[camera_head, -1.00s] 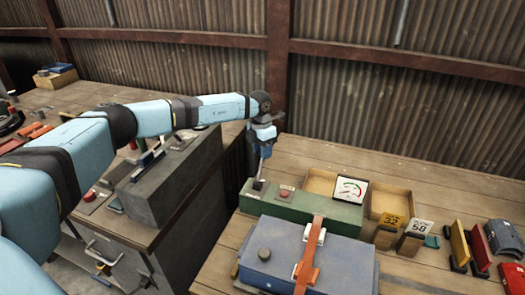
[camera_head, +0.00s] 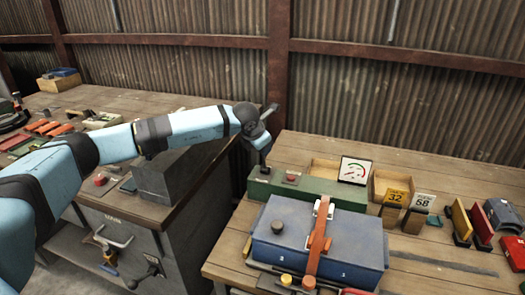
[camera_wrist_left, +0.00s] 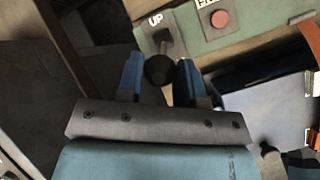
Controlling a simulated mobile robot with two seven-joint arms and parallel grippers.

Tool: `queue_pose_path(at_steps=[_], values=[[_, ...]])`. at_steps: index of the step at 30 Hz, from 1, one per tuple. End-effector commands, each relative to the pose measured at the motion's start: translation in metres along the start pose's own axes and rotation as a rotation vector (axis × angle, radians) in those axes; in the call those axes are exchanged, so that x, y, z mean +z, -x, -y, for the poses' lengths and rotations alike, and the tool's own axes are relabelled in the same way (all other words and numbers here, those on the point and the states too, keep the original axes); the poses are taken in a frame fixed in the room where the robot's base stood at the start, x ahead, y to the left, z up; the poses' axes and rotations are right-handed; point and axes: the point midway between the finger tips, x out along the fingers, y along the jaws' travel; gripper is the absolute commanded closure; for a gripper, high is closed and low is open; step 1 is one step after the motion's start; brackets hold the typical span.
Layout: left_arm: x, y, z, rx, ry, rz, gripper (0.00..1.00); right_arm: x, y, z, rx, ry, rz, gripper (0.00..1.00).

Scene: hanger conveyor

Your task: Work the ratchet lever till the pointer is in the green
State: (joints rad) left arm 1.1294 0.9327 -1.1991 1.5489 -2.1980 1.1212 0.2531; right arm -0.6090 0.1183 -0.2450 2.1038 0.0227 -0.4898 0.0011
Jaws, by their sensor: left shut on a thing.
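The green ratchet box (camera_head: 309,191) stands on the right bench, with a red button (camera_head: 291,178) on top. Its lever (camera_head: 264,171) rises from the left end. In the left wrist view, the lever's dark ball knob (camera_wrist_left: 158,70) sits between my fingers beside a plate marked UP (camera_wrist_left: 154,22). My left gripper (camera_head: 263,153) is shut on the lever near its knob. The white gauge (camera_head: 355,170) stands upright at the box's right end, with green and red marks; its pointer is too small to read surely. My right gripper is not in view.
A blue case (camera_head: 345,242) with an orange strap (camera_head: 318,240) stands in front of the box. Number tags (camera_head: 424,202) stand to the right. A gap separates the two benches.

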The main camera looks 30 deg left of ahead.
Motion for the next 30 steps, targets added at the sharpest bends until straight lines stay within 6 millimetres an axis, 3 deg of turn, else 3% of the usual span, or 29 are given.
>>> queue_pose_path(at_steps=[9, 29, 30], values=[[-0.021, 0.000, 0.016, -0.008, -0.003, -0.012, 1.00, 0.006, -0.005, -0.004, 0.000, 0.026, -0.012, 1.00], [-0.028, 0.000, 0.021, -0.010, -0.004, -0.016, 1.00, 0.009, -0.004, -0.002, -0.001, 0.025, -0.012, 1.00], [-0.028, 0.000, 0.021, -0.010, -0.004, -0.016, 0.65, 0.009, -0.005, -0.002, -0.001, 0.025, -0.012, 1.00]])
